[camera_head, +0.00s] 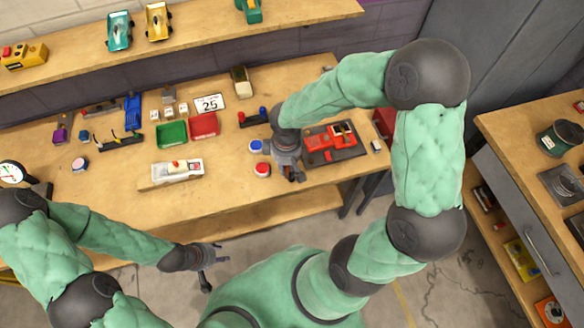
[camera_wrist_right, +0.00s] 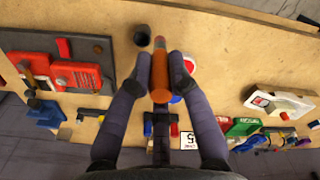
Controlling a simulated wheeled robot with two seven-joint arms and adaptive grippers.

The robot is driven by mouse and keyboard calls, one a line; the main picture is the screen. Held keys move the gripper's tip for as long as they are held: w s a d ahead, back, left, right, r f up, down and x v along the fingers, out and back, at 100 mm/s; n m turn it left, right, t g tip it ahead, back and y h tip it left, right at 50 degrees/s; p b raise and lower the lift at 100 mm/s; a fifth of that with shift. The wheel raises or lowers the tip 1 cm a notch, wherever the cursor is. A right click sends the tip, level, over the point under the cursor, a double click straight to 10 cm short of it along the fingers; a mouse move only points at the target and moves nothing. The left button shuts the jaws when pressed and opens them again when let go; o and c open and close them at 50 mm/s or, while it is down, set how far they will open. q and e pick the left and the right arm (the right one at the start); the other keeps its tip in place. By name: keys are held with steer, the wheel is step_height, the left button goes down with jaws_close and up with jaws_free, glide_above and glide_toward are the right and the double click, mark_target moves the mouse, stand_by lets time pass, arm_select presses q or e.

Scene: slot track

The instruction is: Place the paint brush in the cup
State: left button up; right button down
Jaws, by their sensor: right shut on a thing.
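The paint brush (camera_wrist_right: 159,78), with an orange-brown body, is upright between the fingers of my right gripper (camera_wrist_right: 160,74) in the right wrist view. That gripper is shut on it. A small dark cup (camera_wrist_right: 142,37) stands beside the brush's far end, slightly to its left; the brush appears outside it. In the head view my right gripper (camera_head: 291,172) is low over the front part of the workbench, and I cannot make out the brush or the cup clearly there. My left gripper (camera_head: 208,256) is in front of the bench over the floor; its jaw opening is unclear.
Paint pots with red (camera_head: 262,170) and blue (camera_head: 256,146) tops stand left of my right gripper. A boxed white car (camera_head: 178,170) is further left. The front bench strip between pots and box is clear.

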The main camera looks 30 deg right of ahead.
steer(key=shift+w+d+f+b, duration=0.25)
steer(key=shift+w+d+f, duration=0.25)
steer(key=shift+f, duration=0.9)
steer(key=shift+w+d+f+b, duration=0.3)
steer(key=shift+d+f, duration=0.25)
steer(key=shift+f, duration=0.85)
steer(key=shift+w+d+f+b, duration=0.2)
steer(key=shift+w+d+f, duration=0.35)
steer(key=shift+f, duration=0.85)
steer(key=shift+f, duration=0.2)
steer(key=c, duration=1.2)
jaws_free()
steer(key=shift+o, duration=0.2)
steer(key=shift+r, duration=0.2)
